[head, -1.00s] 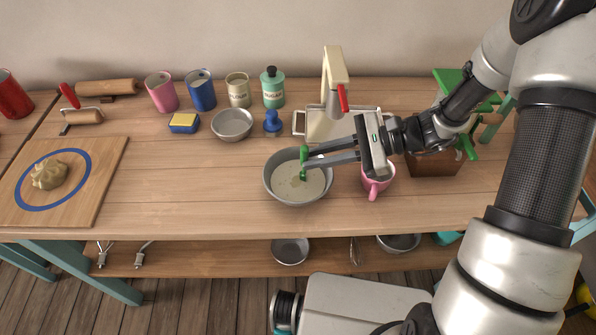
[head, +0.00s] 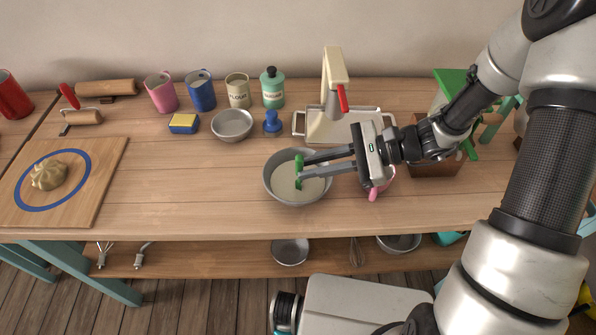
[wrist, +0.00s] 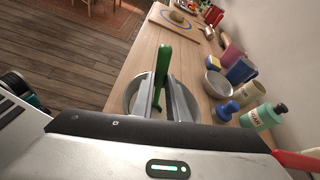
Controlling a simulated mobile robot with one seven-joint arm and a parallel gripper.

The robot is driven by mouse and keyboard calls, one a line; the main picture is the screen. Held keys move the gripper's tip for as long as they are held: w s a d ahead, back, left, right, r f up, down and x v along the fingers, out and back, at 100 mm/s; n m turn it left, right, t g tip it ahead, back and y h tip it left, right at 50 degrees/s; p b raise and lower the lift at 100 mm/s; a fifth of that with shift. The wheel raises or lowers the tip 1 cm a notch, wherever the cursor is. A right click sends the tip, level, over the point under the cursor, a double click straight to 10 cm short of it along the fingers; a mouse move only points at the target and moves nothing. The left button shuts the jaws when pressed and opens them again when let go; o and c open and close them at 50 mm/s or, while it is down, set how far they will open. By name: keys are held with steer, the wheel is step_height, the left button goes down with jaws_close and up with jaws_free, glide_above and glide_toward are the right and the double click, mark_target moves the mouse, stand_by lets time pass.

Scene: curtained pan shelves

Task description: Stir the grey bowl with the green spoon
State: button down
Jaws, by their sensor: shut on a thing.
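The grey bowl (head: 272,189) stands on the wooden worktop and holds a cream-coloured mixture. The green spoon (head: 298,169) is upright, with its lower end in the mixture. My gripper (head: 302,167) reaches over the bowl from the right and is shut on the spoon. In the wrist view the spoon (wrist: 163,62) rises between the fingers of my gripper (wrist: 159,95), which hide part of the bowl (wrist: 131,92).
A cream mixer or press (head: 335,85) and a tray (head: 350,130) are behind. A small grey bowl (head: 232,124) and blue stamp (head: 272,122) stand behind left. The worktop left of the bowl is clear.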

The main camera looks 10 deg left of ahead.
step_height(320, 180, up, 9)
steer(key=w+p, duration=0.1)
steer(key=p, duration=0.5)
steer(key=shift+w+a, duration=0.2)
steer(key=shift+w, duration=0.05)
steer(key=shift+r, duration=0.1)
stand_by(0.9)
